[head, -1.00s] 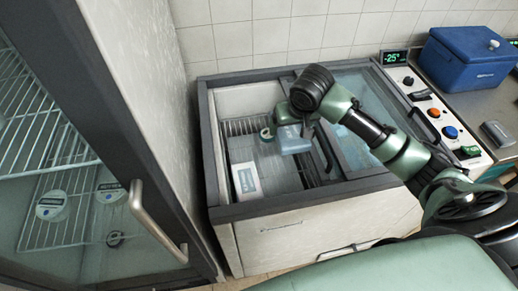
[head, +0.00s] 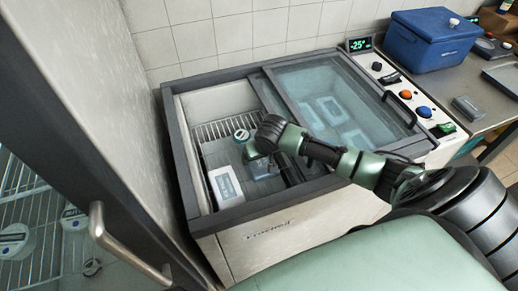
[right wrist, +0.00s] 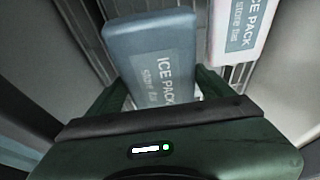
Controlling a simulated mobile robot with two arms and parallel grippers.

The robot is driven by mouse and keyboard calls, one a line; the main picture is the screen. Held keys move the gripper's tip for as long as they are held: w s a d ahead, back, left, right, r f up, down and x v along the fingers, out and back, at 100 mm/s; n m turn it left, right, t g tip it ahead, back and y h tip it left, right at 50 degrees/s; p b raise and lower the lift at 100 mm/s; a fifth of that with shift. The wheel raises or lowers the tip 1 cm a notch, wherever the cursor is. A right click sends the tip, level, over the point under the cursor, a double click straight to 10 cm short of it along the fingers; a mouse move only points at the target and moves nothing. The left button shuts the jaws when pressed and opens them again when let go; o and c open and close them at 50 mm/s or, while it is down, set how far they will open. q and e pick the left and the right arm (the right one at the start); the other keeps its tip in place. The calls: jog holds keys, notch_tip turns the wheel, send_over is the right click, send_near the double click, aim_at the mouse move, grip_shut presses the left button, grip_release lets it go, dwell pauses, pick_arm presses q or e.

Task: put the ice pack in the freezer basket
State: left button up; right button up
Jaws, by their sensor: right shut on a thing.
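The chest freezer (head: 172,130) is open on its left half, and its wire freezer basket (head: 213,130) shows inside. My right gripper (head: 258,152) reaches down into this opening. In the right wrist view its green fingers (right wrist: 166,92) are shut on a blue-grey ice pack (right wrist: 150,48) labelled "ICE PACK". In the head view my gripper and wrist largely hide this pack. I cannot tell whether it touches the basket floor. A white ice pack (head: 226,186) lies at the near left of the opening; it also shows in the right wrist view (right wrist: 240,22), beside the held pack. My left gripper is out of view.
A white round-lidded item (head: 241,135) is at the back of the opening. The glass lid (head: 345,75) covers the freezer's right half, with pale packs beneath. A fridge with a handle (head: 100,228) stands left. A blue cooler box (head: 432,40) sits on the right counter.

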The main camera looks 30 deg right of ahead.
aim_at(262, 164)
notch_tip(262, 164, down, 2)
jog(key=shift+w+f, duration=0.1)
jog(key=shift+f, duration=2.2)
jog(key=o, duration=1.9)
jog(key=shift+f, duration=0.15)
jog(key=shift+o, duration=0.2)
jog(key=shift+r, duration=0.2)
jog(key=p+v, duration=1.2)
jog(key=p, duration=0.2)
jog(key=shift+f+p, duration=0.1)
jog(key=shift+p, duration=0.2)
